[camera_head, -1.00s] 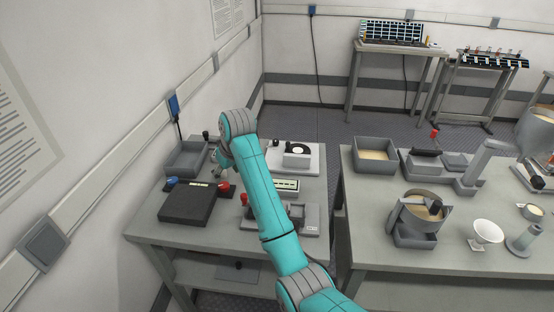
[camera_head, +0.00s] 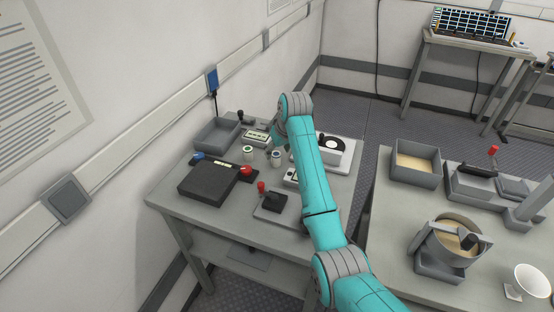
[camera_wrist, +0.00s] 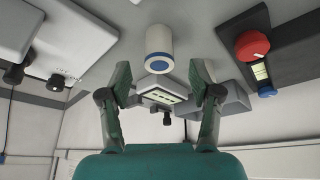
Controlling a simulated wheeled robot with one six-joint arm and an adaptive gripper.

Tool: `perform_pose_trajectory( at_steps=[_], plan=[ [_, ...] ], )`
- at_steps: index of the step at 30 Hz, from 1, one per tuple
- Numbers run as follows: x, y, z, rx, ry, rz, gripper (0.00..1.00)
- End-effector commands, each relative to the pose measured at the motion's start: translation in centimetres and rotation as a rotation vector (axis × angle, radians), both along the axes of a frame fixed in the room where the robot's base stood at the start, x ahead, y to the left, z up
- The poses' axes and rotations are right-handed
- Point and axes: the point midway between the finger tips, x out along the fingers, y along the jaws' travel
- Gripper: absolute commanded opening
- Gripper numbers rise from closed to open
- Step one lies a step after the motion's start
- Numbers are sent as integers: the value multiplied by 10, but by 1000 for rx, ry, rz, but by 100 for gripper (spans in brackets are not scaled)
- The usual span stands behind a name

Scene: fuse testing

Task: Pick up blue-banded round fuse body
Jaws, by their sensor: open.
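The blue-banded round fuse body (camera_wrist: 159,47) is a white cylinder with a blue ring. In the wrist view it stands on the table just beyond and between my fingertips, touching neither. In the head view the small blue-topped cylinder (camera_head: 276,155) is beside my gripper (camera_head: 280,140). A similar pale cylinder with a dark greenish top (camera_head: 249,152) stands to its left. In the wrist view my gripper (camera_wrist: 160,74) is open and empty, with a finger on each side.
A black box (camera_head: 208,183) with blue and red knobs is at the front left. A red-knobbed lever device (camera_head: 270,206) is in front. A white device with a round dial (camera_head: 343,153) is right.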

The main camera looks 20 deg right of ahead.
Motion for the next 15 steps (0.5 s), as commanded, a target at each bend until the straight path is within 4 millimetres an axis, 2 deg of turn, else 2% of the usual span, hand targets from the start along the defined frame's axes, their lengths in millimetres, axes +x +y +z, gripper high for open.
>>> perform_pose_trajectory(
  at_steps=[3,9,15],
  plan=[
    [5,0,-17,0,4,-1,63],
    [14,1,-38,0,2,0,63],
    [16,1,-43,0,0,0,63]
  ],
)
